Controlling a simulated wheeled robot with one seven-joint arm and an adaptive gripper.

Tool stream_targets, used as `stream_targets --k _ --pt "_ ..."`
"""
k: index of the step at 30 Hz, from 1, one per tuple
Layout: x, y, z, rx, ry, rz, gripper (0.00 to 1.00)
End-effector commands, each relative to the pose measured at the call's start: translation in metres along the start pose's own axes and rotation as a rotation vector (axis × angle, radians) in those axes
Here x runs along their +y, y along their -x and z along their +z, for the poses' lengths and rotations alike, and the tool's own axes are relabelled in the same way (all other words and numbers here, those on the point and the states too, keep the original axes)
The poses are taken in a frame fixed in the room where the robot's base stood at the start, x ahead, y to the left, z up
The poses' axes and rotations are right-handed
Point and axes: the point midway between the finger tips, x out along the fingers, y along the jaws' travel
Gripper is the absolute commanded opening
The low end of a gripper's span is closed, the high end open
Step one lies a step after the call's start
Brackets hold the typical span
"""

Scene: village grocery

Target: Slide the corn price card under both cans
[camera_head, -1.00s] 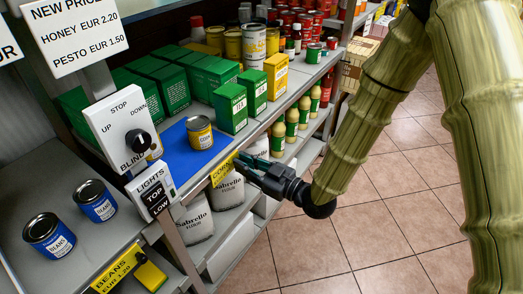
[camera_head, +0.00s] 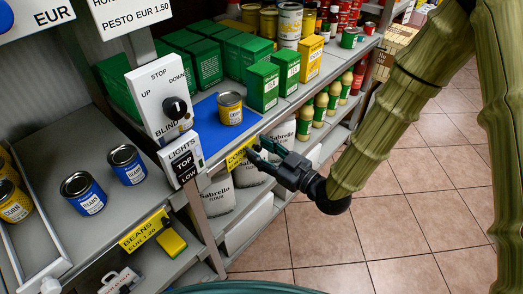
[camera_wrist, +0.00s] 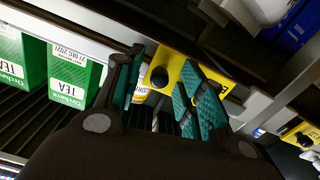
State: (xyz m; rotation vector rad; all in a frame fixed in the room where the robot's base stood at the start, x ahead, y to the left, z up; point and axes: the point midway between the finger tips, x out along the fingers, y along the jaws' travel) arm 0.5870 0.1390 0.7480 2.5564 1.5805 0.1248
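The yellow corn price card (camera_head: 238,157) is on the shelf's front edge, below the blue mat (camera_head: 213,133). It also shows in the wrist view (camera_wrist: 188,72), with a black knob (camera_wrist: 159,77) on it. One yellow-labelled can (camera_head: 230,110) stands upright on the mat. A second can (camera_head: 187,123) is mostly hidden behind the blind switch panel. My gripper (camera_head: 258,152) is at the card's right end, in front of the shelf edge. In the wrist view its green fingers (camera_wrist: 163,90) are apart, with the knob between them; I see no clear contact.
Green tea boxes (camera_head: 264,86) stand right of the mat. The blind panel (camera_head: 158,105) and lights panel (camera_head: 182,161) stand at its left on a post. Blue bean cans (camera_head: 83,192) stand further left. Flour bags (camera_head: 217,195) are below. Open floor (camera_head: 310,240) lies to the right.

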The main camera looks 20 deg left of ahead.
Motion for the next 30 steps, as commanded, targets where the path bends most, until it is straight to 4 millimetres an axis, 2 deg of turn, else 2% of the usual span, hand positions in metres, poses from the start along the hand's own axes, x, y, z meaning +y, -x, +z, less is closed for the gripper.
stream_targets --k 7,11,24,30 --pt "0.001 0.002 0.000 -0.001 0.000 0.001 0.39" --pt "0.001 0.012 0.000 -0.001 -0.001 0.001 0.39" --pt "0.001 0.088 0.000 -0.001 -0.001 0.002 0.39" --pt "0.001 0.112 0.000 -0.001 -0.001 0.002 0.39"
